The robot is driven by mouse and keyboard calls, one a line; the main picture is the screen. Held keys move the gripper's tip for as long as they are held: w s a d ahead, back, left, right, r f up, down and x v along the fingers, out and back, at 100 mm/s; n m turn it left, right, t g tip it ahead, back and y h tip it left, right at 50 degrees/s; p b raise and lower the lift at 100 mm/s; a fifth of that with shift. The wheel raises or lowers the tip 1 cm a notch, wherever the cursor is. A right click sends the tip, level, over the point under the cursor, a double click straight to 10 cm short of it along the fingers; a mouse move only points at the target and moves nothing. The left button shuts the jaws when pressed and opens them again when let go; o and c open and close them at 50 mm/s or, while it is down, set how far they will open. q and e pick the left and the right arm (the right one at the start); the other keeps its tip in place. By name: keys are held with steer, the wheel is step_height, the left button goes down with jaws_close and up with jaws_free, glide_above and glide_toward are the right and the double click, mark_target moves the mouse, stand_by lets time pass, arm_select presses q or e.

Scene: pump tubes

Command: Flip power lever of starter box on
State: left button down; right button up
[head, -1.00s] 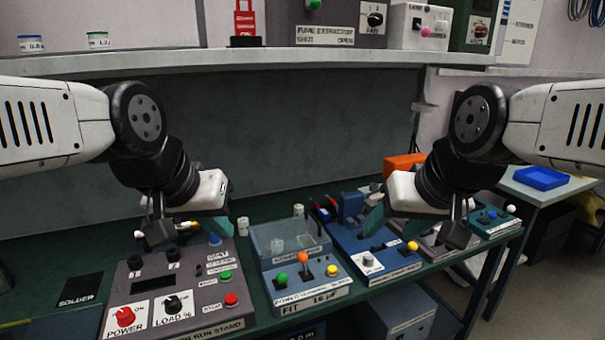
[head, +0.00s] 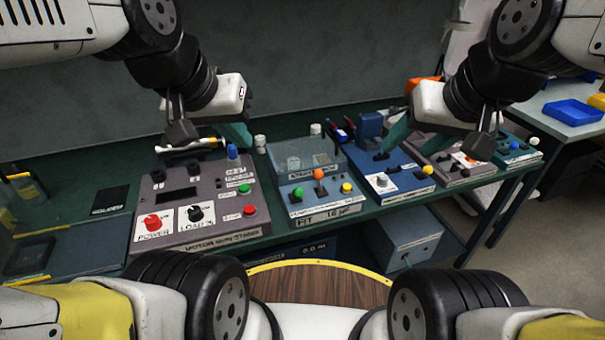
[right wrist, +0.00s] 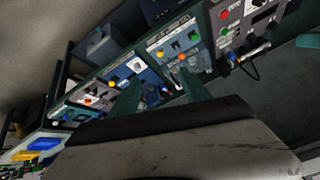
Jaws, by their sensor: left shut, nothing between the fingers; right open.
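Several control boxes stand in a row on the green bench; I cannot read which is the starter box. The box marked "FIT 16 µF" (head: 322,211) has an orange-topped lever (head: 319,174) between green and yellow knobs. The blue box (head: 396,186) right of it has a dark lever and a yellow knob (head: 428,170). My left gripper (head: 237,135) is shut and empty above the bench behind the boxes. My right gripper (head: 398,130) is in the air over the blue box; its fingers are apart and empty in the right wrist view (right wrist: 160,95).
A grey motor run stand (head: 203,196) with red and black knobs is at the left. A grey box (head: 451,163) and a teal box (head: 514,151) are at the right. A grey box (head: 405,236) stands under the bench. A side table holds a blue tray (head: 573,111).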

steer(key=shift+w, duration=0.1)
steer(key=c, duration=0.4)
steer(key=shift+w+a+n, duration=0.2)
steer(key=shift+n, duration=0.3)
steer(key=shift+c, duration=1.4)
steer(key=w+a+n, duration=0.1)
steer(key=n, duration=0.1)
steer(key=w+a+f+n+g, duration=0.1)
steer(key=n, duration=0.1)
steer(key=w+a+n, duration=0.1)
steer(key=shift+w+a+f+n+g, duration=0.1)
steer(key=shift+w+f+n+g, duration=0.25)
steer(key=shift+n+g, duration=0.05)
jaws_close()
steer(key=w+a+f+n+g, duration=0.3)
steer(key=a+f+n, duration=0.4)
steer(key=n, duration=0.4)
steer(key=w+a+f+n+g, duration=0.2)
steer(key=w+a+f+n, duration=0.2)
steer(key=a+f+n, duration=0.3)
steer(key=shift+w+a+f+n+g+y, duration=0.2)
steer(key=shift+a+n+g+y, duration=0.15)
steer(key=shift+a+n, duration=1.7)
steer(key=shift+d+n, duration=0.25)
steer(key=shift+d, duration=0.05)
